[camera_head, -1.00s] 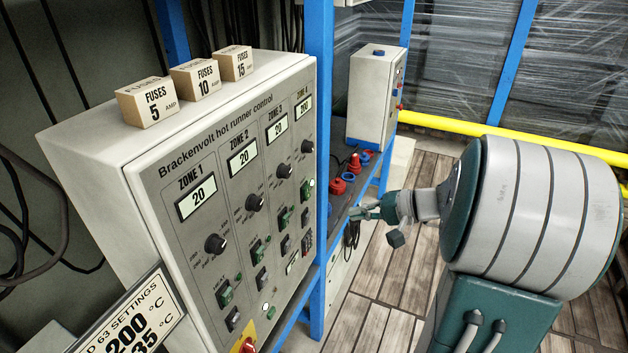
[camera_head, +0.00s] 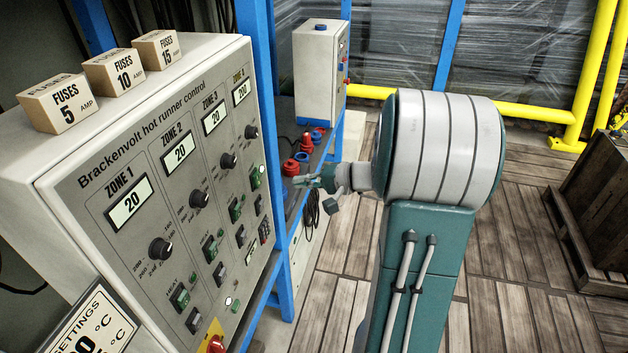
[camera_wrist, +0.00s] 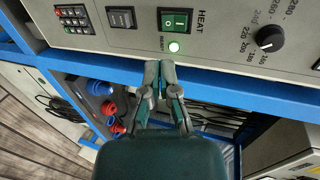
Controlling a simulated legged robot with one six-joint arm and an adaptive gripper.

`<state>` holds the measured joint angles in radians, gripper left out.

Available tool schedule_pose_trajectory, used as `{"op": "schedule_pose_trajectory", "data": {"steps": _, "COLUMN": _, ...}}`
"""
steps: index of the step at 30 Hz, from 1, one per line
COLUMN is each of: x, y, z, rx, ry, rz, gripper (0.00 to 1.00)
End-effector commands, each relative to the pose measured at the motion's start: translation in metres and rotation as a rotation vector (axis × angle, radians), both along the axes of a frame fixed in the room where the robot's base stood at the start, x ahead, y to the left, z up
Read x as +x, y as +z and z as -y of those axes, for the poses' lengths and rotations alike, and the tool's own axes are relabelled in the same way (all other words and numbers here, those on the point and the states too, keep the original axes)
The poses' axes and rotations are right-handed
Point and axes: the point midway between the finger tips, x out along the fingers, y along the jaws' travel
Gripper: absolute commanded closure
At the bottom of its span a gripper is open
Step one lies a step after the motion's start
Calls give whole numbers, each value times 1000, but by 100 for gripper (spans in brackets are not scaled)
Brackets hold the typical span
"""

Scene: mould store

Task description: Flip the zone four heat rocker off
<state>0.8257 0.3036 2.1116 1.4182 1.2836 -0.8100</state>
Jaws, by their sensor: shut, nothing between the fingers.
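The zone four heat rocker (camera_head: 256,177) is a green switch at the far right column of the grey control panel (camera_head: 110,225). In the wrist view the green rocker (camera_wrist: 174,20) carries 0 and I marks beside the word HEAT. I cannot tell which side is pressed. A lit lamp (camera_wrist: 174,46) sits just beside it. My gripper (camera_head: 297,182) is to the right of the panel's edge in the head view. In the wrist view my gripper (camera_wrist: 160,66) has its fingertips together and empty, near the panel's edge, below the lamp and apart from the rocker.
A grey rocker (camera_wrist: 121,18), a keypad (camera_wrist: 74,18) and a black knob (camera_wrist: 270,38) flank the green rocker. Blue frame posts (camera_head: 270,80) stand close to my gripper. Red and blue sockets (camera_head: 291,167) lie on the shelf behind. Open floor (camera_head: 500,315) lies at right.

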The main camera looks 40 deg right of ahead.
Motion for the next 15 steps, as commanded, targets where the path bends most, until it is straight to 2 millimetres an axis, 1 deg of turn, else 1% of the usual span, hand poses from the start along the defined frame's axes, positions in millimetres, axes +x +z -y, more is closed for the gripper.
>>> {"op": "schedule_pose_trajectory", "data": {"steps": 1, "x": 8, "y": -3, "z": -9, "rx": 1, "ry": 5, "rz": -1, "gripper": 100}}
{"op": "schedule_pose_trajectory", "data": {"steps": 6, "x": 31, "y": -13, "z": -27, "rx": 1, "ry": 5, "rz": -1, "gripper": 100}}
{"op": "schedule_pose_trajectory", "data": {"steps": 12, "x": 53, "y": -22, "z": -41, "rx": 2, "ry": 2, "rz": -2, "gripper": 100}}
{"op": "schedule_pose_trajectory", "data": {"steps": 15, "x": 59, "y": -24, "z": -45, "rx": 2, "ry": 2, "rz": 0, "gripper": 100}}
